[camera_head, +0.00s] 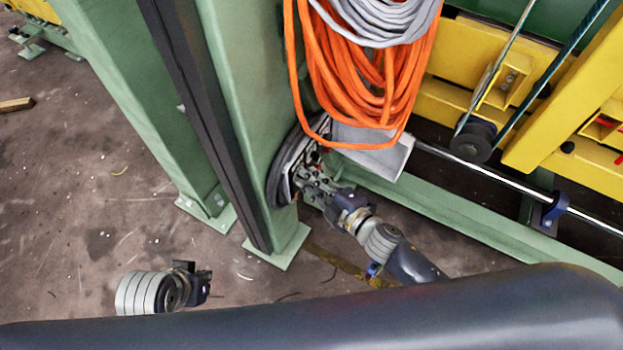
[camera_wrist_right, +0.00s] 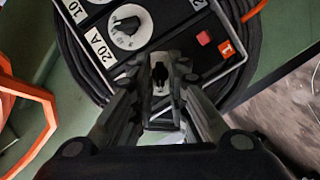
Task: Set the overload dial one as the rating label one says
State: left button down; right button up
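In the right wrist view a dark panel carries a white round dial (camera_wrist_right: 127,27) with a dark knob and small marks around it. The pointer's exact setting is too small to read. A white label (camera_wrist_right: 95,42) reading 20 A sits left of it. An orange label (camera_wrist_right: 228,47) reading 1 sits on the right of that row. My right gripper (camera_wrist_right: 164,68) is just below the dial, with its fingers drawn close together in front of the panel. A small dark shape shows between the fingers; whether they grip it is unclear. My left gripper (camera_head: 200,282) hangs low left in the head view, apart from everything.
A black cable coil surrounds the panel. In the head view, orange hose (camera_head: 365,85) hangs above my right gripper beside a green post (camera_head: 245,110). Floor on the left is mostly clear.

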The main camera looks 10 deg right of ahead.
dwell(0.3)
jog(key=v, duration=1.2)
jog(key=shift+s+f, duration=0.1)
jog(key=shift+f, duration=0.05)
